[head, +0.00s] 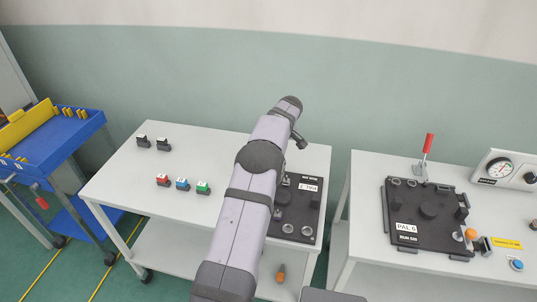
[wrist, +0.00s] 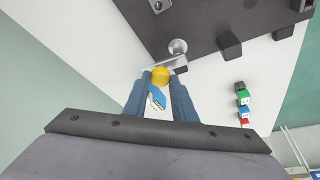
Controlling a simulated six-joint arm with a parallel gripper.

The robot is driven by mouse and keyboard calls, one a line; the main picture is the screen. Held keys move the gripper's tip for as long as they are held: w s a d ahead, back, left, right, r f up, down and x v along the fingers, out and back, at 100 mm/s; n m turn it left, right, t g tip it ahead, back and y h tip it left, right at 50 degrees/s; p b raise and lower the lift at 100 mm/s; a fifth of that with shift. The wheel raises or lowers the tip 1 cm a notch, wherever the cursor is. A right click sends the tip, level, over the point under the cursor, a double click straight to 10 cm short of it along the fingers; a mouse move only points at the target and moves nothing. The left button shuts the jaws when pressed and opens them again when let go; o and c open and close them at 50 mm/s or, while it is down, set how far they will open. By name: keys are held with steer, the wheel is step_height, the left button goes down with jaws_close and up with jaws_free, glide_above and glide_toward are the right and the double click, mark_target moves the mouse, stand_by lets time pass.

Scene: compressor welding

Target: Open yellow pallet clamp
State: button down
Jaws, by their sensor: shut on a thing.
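In the wrist view the yellow pallet clamp's round yellow knob (wrist: 160,76) sits between the tips of my gripper's (wrist: 163,80) two blue fingers, which are shut on it. A silver metal clamp part (wrist: 176,48) lies just beyond the knob, beside the dark pallet (wrist: 215,15). In the head view the dark pallet (head: 303,223) lies on the left table, partly covered by my arm. My gripper and the knob are hidden there behind my arm.
Small red (head: 163,180), blue (head: 183,184) and green (head: 203,187) topped blocks stand on the left table (head: 135,193). A second pallet (head: 405,232) and a red-handled clamp (head: 428,145) are on the right table. A blue cart (head: 60,145) stands far left.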

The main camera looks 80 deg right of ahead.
steer(key=shift+n, duration=0.3)
steer(key=c, duration=1.5)
jaws_free()
steer(key=shift+o, duration=0.2)
steer(key=shift+r, duration=0.1)
steer(key=b+v, duration=0.1)
steer(key=v, duration=0.6)
steer(key=shift+b, duration=0.4)
steer(key=shift+d+r, duration=0.1)
